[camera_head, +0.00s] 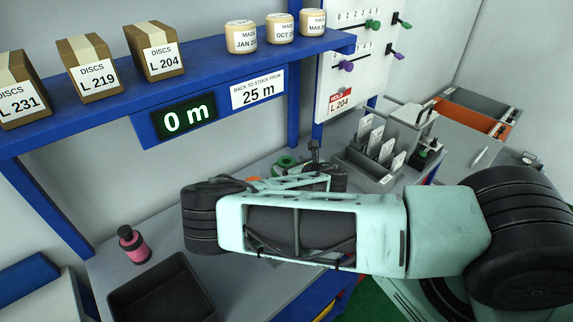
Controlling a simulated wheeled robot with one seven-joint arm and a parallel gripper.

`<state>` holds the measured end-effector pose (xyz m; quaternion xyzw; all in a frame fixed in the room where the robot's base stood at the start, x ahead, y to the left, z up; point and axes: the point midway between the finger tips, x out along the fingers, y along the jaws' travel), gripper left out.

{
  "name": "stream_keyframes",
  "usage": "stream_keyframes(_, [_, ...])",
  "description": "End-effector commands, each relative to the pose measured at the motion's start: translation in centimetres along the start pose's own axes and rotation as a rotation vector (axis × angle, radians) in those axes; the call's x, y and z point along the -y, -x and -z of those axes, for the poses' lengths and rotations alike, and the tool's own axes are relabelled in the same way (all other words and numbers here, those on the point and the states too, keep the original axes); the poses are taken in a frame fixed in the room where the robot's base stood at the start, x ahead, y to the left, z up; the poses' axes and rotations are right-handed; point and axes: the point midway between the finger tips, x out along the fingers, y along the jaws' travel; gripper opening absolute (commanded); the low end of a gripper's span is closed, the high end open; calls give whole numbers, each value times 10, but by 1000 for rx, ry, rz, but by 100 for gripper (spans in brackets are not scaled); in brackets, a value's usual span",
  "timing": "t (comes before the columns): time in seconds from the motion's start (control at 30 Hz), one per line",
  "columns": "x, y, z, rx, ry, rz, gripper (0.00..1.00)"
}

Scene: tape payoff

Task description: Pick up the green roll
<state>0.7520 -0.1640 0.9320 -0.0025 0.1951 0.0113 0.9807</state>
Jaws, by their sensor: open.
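A green roll (285,164) lies on the grey bench towards the back, and my forearm hides part of it. My arm reaches in from the right, bends at the elbow on the left and doubles back over the bench. My gripper (313,153) is a small dark shape just right of the green roll, above the bench. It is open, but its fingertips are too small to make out. I see no clear contact between it and the roll, and I cannot tell the exact gap.
An orange item (253,180) shows behind my arm. A grey rack (362,170) with labelled cards stands right of the gripper. A pink bottle (134,246) and a black tray (160,292) are at the left. A blue shelf (200,77) with boxes and jars overhangs the bench; its display reads 0 m.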

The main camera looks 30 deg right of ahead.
Motion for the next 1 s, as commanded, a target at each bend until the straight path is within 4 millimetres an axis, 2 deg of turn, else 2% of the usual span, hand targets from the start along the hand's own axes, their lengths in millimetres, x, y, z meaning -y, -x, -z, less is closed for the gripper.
stream_keyframes(0.17, [0, -11, -2, 0, -2, -2, 79])
stream_keyframes(0.5, [-1, -50, 2, 0, -2, -1, 79])
stream_keyframes(0.77, [0, -54, 3, 0, -1, 0, 79])
stream_keyframes(0.8, [-1, -54, 3, 0, -1, 0, 76])
stream_keyframes(0.97, [-1, -53, 3, 0, -1, 0, 32])
stream_keyframes(1.0, [-1, -53, 3, 0, -1, 0, 28])
